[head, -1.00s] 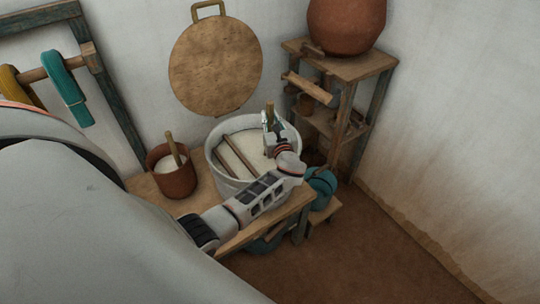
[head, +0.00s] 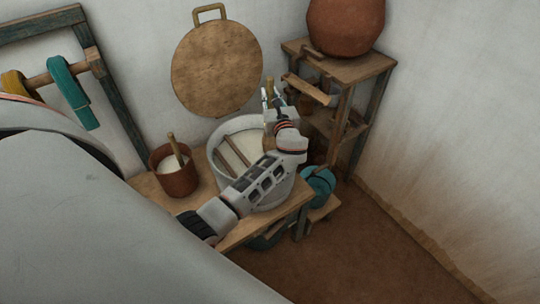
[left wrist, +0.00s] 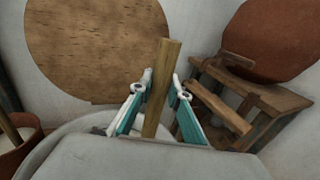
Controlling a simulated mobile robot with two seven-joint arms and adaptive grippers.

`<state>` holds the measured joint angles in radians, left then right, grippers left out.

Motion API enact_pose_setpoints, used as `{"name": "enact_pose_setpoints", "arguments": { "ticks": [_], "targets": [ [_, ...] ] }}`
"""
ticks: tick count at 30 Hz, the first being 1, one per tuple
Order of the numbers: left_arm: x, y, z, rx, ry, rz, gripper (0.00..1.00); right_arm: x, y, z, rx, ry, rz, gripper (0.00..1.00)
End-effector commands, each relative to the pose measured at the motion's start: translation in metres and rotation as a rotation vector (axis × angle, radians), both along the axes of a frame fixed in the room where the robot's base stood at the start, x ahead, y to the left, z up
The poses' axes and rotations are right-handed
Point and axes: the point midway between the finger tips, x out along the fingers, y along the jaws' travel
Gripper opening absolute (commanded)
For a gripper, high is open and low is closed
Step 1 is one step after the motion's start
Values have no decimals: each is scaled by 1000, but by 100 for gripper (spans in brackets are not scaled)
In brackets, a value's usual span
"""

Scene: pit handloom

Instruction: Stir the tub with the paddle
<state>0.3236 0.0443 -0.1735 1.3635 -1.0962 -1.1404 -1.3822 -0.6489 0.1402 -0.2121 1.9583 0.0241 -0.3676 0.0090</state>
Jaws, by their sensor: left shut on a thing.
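The tub (head: 213,165) is a round, pale grey vessel with whitish contents, standing on a wooden bench. The paddle (head: 270,83) shows as an upright wooden handle at the tub's back right side; it also shows in the left wrist view (left wrist: 165,75), slightly tilted. My left gripper (head: 268,100) is shut on this handle, with a teal-and-white finger on each side of it. The paddle's lower end is hidden behind my gripper and wrist, so I cannot tell whether it is in the liquid. My right gripper is not in view.
Two wooden sticks (head: 235,150) lie side by side at the tub. A brown pot (head: 175,183) with a stick stands left of it. A wooden shelf (head: 345,68) bearing a large clay pot (head: 345,22) is at the right. A round board (head: 215,65) is on the wall behind.

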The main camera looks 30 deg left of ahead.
Motion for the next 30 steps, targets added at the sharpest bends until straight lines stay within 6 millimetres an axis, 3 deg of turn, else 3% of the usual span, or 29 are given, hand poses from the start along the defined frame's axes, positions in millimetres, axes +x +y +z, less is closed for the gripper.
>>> {"name": "enact_pose_setpoints", "arguments": {
  "ticks": [24, 30],
  "targets": [
    [0, 0, 91, -1, -4, 1, 0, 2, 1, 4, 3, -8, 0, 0],
    [0, 0, 105, -1, -2, 0, 0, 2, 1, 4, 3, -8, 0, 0]
  ]
}}
